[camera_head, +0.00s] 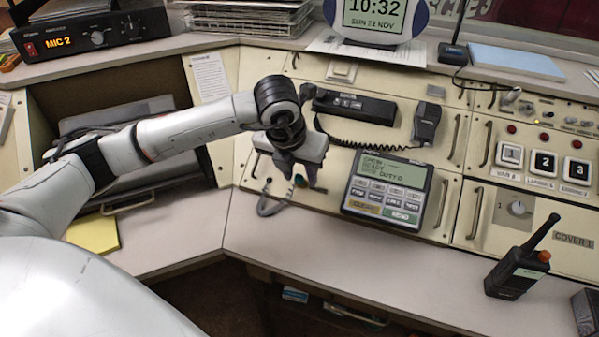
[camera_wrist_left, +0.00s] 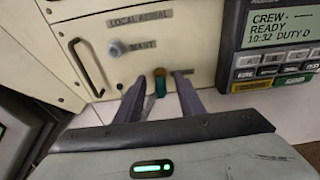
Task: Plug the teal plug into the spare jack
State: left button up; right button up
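The teal plug (camera_head: 300,181) is at the front of the sloping console panel, and a grey cable (camera_head: 264,207) loops beside it. In the left wrist view the teal plug (camera_wrist_left: 160,84) shows a brass-coloured part at its far end. My left gripper (camera_head: 299,178) reaches down over it. In the left wrist view its two fingers (camera_wrist_left: 158,78) are apart, one on each side of the plug, with visible gaps. Left of the plug is a pale grey-blue round fitting (camera_wrist_left: 115,48) beside a label reading MAST. I cannot make out the spare jack. My right gripper is not in view.
A keypad unit with a screen (camera_head: 388,188) stands just right of the gripper. A handset with a coiled cord (camera_head: 352,105) lies above. A panel handle (camera_wrist_left: 85,68) is at the left. A radio (camera_head: 518,266) stands at the right. The front desk (camera_head: 300,245) is mostly clear.

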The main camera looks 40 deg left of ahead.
pick_arm(q)
jog(key=shift+s+r, duration=0.15)
jog(key=shift+r, duration=0.5)
jog(key=v, duration=0.9)
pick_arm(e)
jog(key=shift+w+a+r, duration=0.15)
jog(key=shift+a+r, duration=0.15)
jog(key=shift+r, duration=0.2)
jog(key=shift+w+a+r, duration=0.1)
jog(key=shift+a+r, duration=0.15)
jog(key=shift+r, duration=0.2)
